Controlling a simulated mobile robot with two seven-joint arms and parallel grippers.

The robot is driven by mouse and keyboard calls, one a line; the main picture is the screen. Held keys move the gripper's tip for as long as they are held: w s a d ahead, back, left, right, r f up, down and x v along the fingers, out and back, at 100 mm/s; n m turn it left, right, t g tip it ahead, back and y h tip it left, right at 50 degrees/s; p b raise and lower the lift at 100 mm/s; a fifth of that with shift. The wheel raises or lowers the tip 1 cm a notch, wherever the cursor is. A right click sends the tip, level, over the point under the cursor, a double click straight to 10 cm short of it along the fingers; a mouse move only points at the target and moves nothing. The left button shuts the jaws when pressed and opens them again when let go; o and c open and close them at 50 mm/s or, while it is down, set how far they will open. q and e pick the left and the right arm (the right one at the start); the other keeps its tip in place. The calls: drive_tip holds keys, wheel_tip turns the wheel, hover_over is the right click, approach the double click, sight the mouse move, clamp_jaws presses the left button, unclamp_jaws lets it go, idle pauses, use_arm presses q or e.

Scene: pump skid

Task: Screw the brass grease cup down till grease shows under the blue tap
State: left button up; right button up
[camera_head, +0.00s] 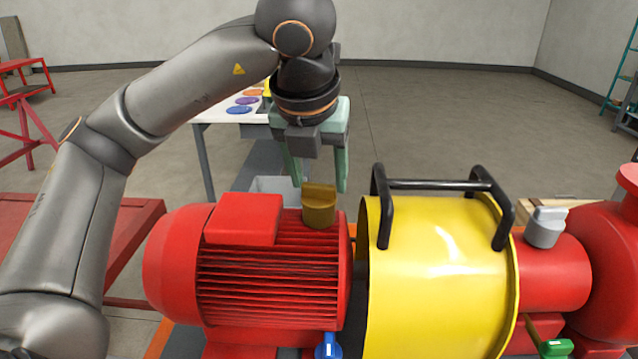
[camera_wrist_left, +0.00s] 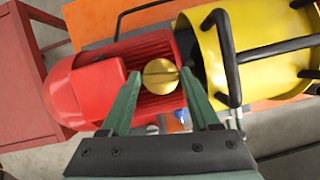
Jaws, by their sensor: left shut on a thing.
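The brass grease cup (camera_head: 319,207) stands upright on top of the red motor (camera_head: 270,270), near its yellow-guard end. It also shows in the left wrist view (camera_wrist_left: 160,77), round with a raised bar across its top. My left gripper (camera_head: 319,187) comes down from above with its pale green fingers on either side of the cup, shut on it. The blue tap (camera_head: 328,346) is low on the motor's near side, cut by the bottom edge; the space under it is out of view, and I see no grease. My right gripper is not in view.
A yellow guard (camera_head: 440,260) with a black handle (camera_head: 440,184) stands just right of the cup. A white table (camera_head: 215,112) with coloured discs stands behind.

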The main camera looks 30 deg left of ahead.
use_arm(q)
drive_tip(key=m+h+b, duration=0.1)
drive_tip(key=m, duration=0.1)
drive_tip(key=shift+a+f+m, duration=0.1)
drive_tip(key=shift+m, duration=0.2)
drive_tip(key=shift+m+h+b, duration=0.3)
drive_tip(key=shift+m+h, duration=0.2)
drive_tip(key=shift+m, duration=0.6)
drive_tip(key=o, duration=1.4)
drive_tip(key=shift+c, duration=0.2)
drive_tip(key=p+v, duration=0.4)
drive_tip(key=v, duration=0.8)
drive_tip(key=shift+s+r, duration=0.3)
drive_tip(key=shift+a, duration=0.1)
